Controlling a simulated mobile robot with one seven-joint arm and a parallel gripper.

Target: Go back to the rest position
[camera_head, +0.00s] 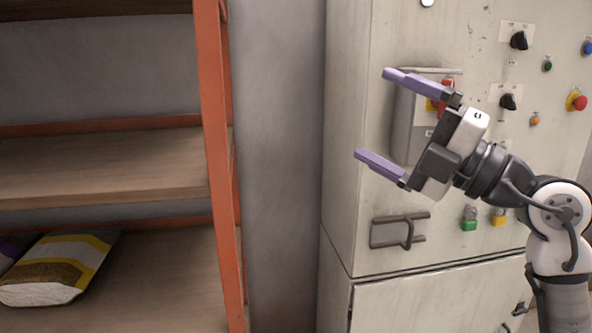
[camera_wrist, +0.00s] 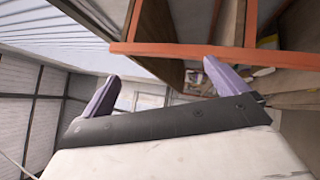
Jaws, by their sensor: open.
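My gripper (camera_head: 372,113) is in front of the pale cabinet in the head view. Its two purple fingers are spread wide apart and point left, with nothing between them. In the wrist view the fingers of my gripper (camera_wrist: 163,85) also stand apart and empty. The gripper and wrist hide part of a grey box on the cabinet front.
The cabinet (camera_head: 349,130) carries knobs, a red button (camera_head: 578,102), a grey box (camera_head: 405,125) and a latch (camera_head: 400,231). An orange-framed shelf (camera_head: 214,150) stands left, with a yellow and white bag (camera_head: 65,263) on its lower board. Bare wall (camera_head: 280,150) separates them.

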